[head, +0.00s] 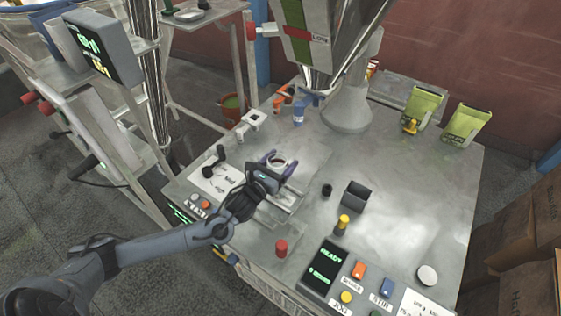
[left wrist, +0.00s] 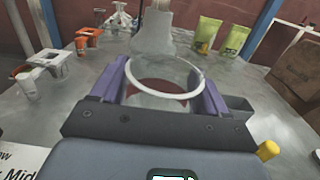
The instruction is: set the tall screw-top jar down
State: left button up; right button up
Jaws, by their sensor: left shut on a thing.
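The tall screw-top jar (left wrist: 163,88) is clear, with a pale open rim and something dark red showing through it. In the left wrist view it stands between the two purple fingers of my left gripper (left wrist: 165,90), which is shut on it. In the head view my left gripper (head: 279,164) holds the jar (head: 279,162) over the left part of the steel table, near a flat plate. The jar looks about upright. Its base is hidden, so I cannot tell whether it touches the surface. My right gripper is not in view.
The filler's steel hopper (head: 335,40) hangs above the table (head: 400,205). A dark open box (head: 356,196), a yellow-topped post (head: 342,225) and a red knob (head: 281,248) stand to the right. Green pouches (head: 463,124) stand at the back right. A control panel (head: 325,272) lies in front.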

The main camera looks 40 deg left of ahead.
pick_arm(q)
jog(key=shift+f, duration=0.25)
dwell(0.4)
jog(key=o, duration=1.6)
jog(key=shift+c, duration=0.2)
